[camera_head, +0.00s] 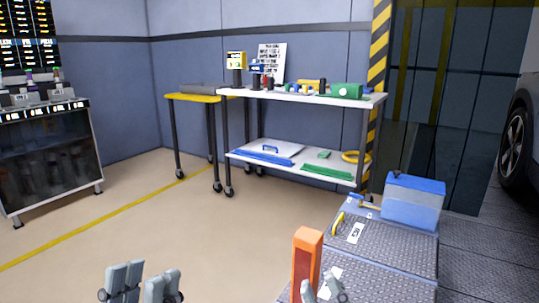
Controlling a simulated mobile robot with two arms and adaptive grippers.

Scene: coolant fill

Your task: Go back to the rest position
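My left gripper (144,284) shows at the bottom edge, left of centre. Its grey fingers stand apart with nothing between them, over the bare floor. My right gripper (322,288) shows at the bottom edge, right of centre, partly cut off by the frame. Its fingertips look apart, and I see nothing held. It appears in front of the lower part of an orange post (308,240). I cannot tell whether it touches the post.
A ribbed grey platform (395,255) with a blue-lidded box (414,202) is at the right. A white-topped wheeled bench (300,95) with tools stands at the back. A dark cabinet (50,155) is at the left. The beige floor (190,235) between is clear.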

